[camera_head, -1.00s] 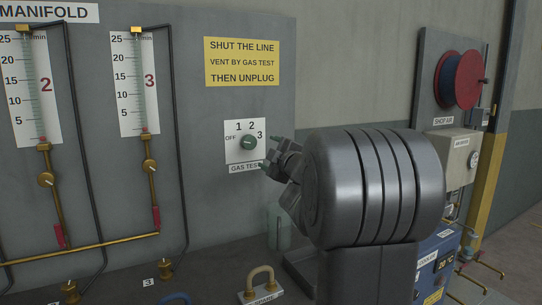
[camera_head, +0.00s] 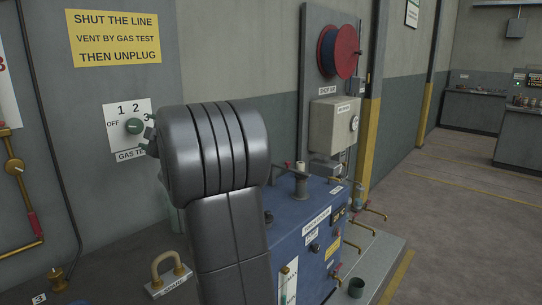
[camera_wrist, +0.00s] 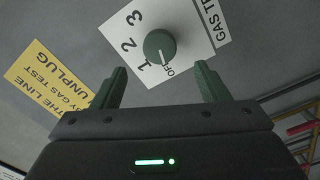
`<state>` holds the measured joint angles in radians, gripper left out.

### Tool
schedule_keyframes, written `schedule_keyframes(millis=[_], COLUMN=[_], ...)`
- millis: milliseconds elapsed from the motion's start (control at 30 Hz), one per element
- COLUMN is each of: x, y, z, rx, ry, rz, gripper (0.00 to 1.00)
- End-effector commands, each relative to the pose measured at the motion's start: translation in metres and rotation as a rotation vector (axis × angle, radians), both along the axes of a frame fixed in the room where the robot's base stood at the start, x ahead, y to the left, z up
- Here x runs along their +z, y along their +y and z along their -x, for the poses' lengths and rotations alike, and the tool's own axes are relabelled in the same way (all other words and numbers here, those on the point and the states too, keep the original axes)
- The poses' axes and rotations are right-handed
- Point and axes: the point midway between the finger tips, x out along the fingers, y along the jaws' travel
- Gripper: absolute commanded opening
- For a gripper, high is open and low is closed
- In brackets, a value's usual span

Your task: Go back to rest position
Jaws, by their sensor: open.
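My gripper (camera_wrist: 160,82) is open and empty in the wrist view, its two green fingers apart. The green gas test knob (camera_wrist: 159,46) is on its white dial plate beyond the fingertips, with a visible gap. A pale mark on the knob appears to face the OFF label. In the head view the knob (camera_head: 134,126) is just left of my arm, which hides most of my gripper (camera_head: 151,134) and part of the plate.
A yellow sign (camera_head: 115,37) hangs above the dial. Right of my arm stand a blue machine (camera_head: 300,235), a grey box (camera_head: 335,125) and a red hose reel (camera_head: 345,50). A brass-handled block (camera_head: 168,280) sits low in front. Open floor (camera_head: 460,210) lies right.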

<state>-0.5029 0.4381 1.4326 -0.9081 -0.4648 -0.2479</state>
Motion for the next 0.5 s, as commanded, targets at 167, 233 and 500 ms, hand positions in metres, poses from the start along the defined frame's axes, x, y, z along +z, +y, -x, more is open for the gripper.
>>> schedule_keyframes(millis=[167,233,500], x=[0.001,0.001,0.001], y=[0.025,0.034,0.058], z=[-0.021,-0.029,-0.049], rx=[0.001,0.000,0.000], ry=[0.001,0.001,0.000], rz=[0.000,0.000,0.000], gripper=[0.68,0.68,0.68])
